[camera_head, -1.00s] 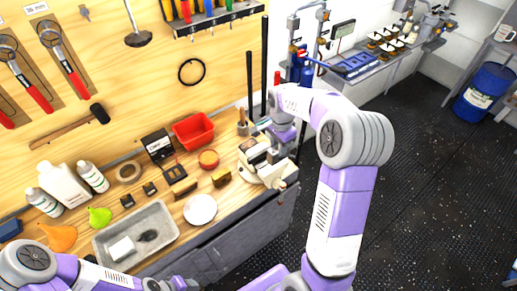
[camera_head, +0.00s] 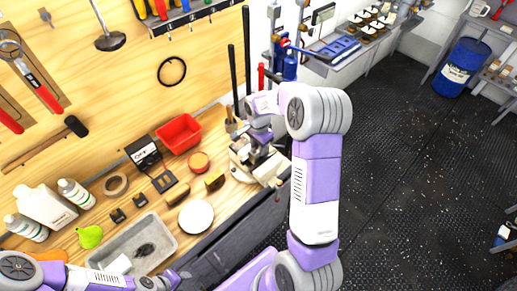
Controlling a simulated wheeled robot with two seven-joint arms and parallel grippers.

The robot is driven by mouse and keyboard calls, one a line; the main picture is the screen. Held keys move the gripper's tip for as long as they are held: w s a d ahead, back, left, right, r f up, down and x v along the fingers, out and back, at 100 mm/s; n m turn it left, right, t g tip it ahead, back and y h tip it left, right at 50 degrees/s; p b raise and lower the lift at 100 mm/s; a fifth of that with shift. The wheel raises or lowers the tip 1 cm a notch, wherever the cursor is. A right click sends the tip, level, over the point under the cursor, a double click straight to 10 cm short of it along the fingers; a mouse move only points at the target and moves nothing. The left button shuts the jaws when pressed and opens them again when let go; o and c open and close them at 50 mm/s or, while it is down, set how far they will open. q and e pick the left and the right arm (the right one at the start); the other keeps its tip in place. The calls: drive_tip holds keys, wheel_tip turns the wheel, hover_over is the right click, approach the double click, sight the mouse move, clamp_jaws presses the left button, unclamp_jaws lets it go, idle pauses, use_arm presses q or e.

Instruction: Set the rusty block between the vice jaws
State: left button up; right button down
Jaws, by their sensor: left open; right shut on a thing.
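The cream bench vice (camera_head: 241,172) is fixed at the right end of the workbench. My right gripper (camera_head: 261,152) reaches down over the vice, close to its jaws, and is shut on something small. The held thing is mostly hidden by the gripper and too small to make out; it may be the rusty block, but I cannot tell. I cannot tell whether it touches the jaws. My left gripper (camera_head: 178,278) is open and low at the bench's front edge, beside the grey tray.
The grey tray (camera_head: 165,244), a white disc (camera_head: 196,217), a brown-yellow block (camera_head: 215,182), a red bin (camera_head: 179,133) and a round orange-lidded tin (camera_head: 199,162) stand left of the vice. Bottles (camera_head: 75,193) stand further left. Open dark floor lies to the right.

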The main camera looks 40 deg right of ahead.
drive_tip(key=shift+f, duration=0.9)
drive_tip(key=shift+f, duration=0.2)
drive_tip(key=c, duration=0.8)
unclamp_jaws()
drive_tip(key=shift+r, duration=0.15)
